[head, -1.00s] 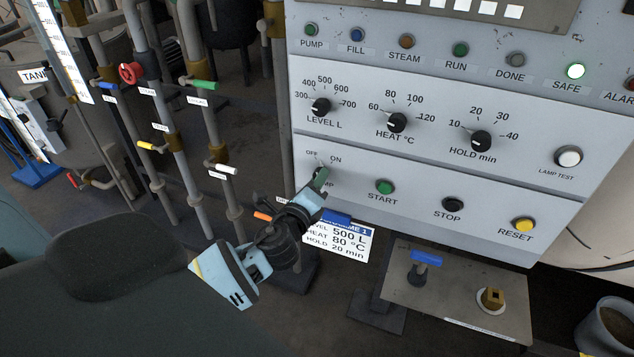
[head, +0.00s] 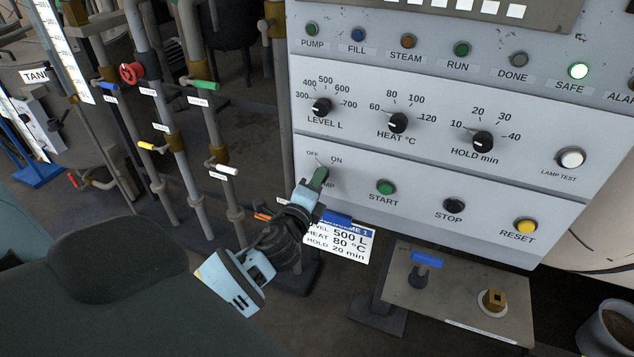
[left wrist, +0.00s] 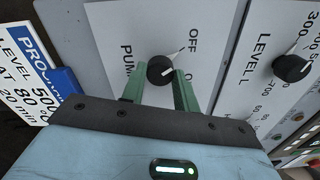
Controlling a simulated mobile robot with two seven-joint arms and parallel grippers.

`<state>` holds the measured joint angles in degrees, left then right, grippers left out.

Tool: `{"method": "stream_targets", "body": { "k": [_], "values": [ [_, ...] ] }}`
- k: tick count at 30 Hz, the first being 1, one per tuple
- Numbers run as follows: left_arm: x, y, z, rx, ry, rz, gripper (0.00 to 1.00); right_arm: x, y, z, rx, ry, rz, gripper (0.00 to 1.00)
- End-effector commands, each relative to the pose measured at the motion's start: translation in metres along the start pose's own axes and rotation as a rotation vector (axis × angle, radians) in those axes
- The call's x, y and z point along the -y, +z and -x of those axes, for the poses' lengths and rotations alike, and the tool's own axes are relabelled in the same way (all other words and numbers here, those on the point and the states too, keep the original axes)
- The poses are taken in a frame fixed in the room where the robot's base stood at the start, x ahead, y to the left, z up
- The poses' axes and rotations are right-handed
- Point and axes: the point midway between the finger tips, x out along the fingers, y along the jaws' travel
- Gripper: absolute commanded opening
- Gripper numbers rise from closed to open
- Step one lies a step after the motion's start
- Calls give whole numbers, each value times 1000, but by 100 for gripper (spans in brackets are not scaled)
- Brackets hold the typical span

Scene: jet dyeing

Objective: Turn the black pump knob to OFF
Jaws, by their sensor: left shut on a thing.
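The black pump knob (left wrist: 161,70) sits on the pale control panel between the OFF and ON labels. In the left wrist view it lies between the two green fingertips of my left gripper (left wrist: 163,77), which is shut on it. In the head view my left gripper (head: 318,178) reaches the panel below OFF and ON, covering the knob and part of the PUMP label. My right gripper is not in view.
Beside it are the green START button (head: 386,187), black STOP button (head: 453,205) and LEVEL knob (head: 321,106). A programme card (head: 340,242) hangs below the gripper. Pipes with coloured valve handles stand at left.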

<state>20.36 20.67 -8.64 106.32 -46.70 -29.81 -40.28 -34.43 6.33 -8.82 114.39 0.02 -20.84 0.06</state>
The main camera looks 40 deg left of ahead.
Motion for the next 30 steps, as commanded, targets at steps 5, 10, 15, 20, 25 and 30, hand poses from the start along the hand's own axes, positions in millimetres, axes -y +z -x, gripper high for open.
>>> {"method": "stream_targets", "body": {
  "k": [5,10,15,20,25,30],
  "values": [
    [0,0,0,1,0,-1,37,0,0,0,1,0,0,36],
    [0,0,0,0,0,-1,52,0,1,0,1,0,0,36],
    [0,0,0,0,0,-1,52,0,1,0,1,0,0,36],
    [-1,0,6,-1,1,-1,52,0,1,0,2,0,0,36],
    [-1,0,29,-1,3,0,52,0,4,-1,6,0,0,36],
    [-2,0,56,-1,2,-1,52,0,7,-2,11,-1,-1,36]
  ]
}}
